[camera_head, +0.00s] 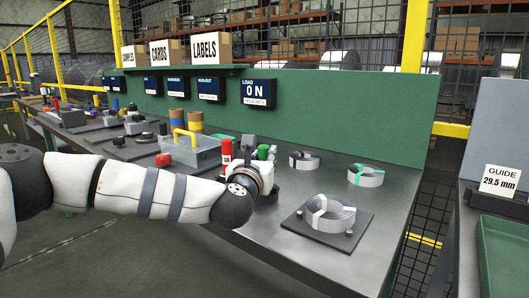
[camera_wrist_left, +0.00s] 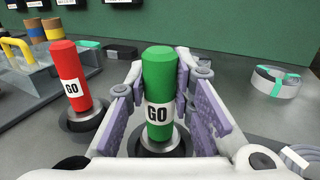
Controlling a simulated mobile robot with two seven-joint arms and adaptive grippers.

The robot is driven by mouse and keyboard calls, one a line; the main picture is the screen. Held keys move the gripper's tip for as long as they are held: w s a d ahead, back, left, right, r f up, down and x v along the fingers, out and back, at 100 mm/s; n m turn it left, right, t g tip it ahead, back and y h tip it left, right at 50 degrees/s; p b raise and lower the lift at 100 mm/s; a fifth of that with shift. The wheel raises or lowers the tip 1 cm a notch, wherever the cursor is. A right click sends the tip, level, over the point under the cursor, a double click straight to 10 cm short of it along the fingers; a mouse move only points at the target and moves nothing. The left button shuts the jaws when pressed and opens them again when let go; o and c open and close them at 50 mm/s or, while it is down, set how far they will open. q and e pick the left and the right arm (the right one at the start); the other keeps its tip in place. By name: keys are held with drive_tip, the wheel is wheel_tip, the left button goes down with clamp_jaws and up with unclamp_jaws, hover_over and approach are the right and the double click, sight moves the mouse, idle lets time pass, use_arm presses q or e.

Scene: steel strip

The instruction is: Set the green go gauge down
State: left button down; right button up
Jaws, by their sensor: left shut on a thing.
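The green go gauge (camera_wrist_left: 158,75), a cylinder with a white GO label, stands upright between the fingers of my left gripper (camera_wrist_left: 160,92) in the left wrist view. The pads are shut on it from both sides. Its lower end meets a dark round base (camera_wrist_left: 160,149); whether it rests there or is just above, I cannot tell. In the head view only the gauge's green top (camera_head: 263,150) shows beyond my left wrist, which hides the fingers. A red gauge (camera_wrist_left: 72,75), also marked GO, stands left of it in its own round base. My right gripper is not in view.
A clear box with a yellow handle (camera_head: 187,138) stands left of the gauges. Steel strip coils (camera_head: 366,175) lie to the right, one on a dark plate (camera_head: 328,233) near the front edge. Bare bench lies between. A green panel (camera_head: 330,110) rises behind.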

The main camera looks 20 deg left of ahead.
use_arm(q)
drive_tip(key=shift+f, duration=0.2)
idle(0.5)
drive_tip(key=c, duration=1.3)
unclamp_jaws()
drive_tip(key=shift+s+f, duration=0.1)
drive_tip(key=shift+f, duration=0.05)
drive_tip(key=s, duration=0.8)
drive_tip(key=s+d, duration=0.1)
drive_tip(key=s, duration=0.2)
drive_tip(key=shift+s, duration=0.4)
